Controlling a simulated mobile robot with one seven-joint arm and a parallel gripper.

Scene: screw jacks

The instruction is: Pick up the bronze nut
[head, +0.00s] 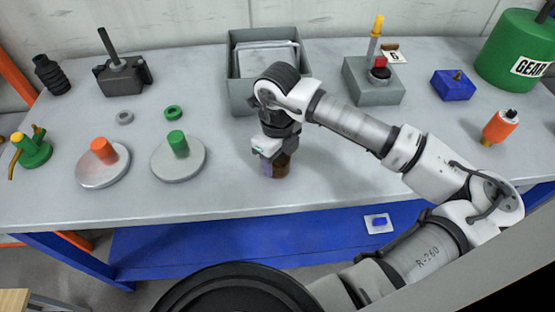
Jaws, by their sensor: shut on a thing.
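The bronze nut (283,169) shows as a small brown piece at the front middle of the grey table in the head view. My gripper (274,163) points down over it and is shut on it. The gripper body hides the upper part of the nut. A purplish patch shows just left of the brown piece; I cannot tell what it is. I cannot tell whether the nut touches the tabletop.
A grey bin (238,91) stands behind my gripper. To the left are a disc with a green peg (177,143), a disc with an orange peg (104,151) and loose rings. A grey box with a red button (373,93) stands behind my forearm.

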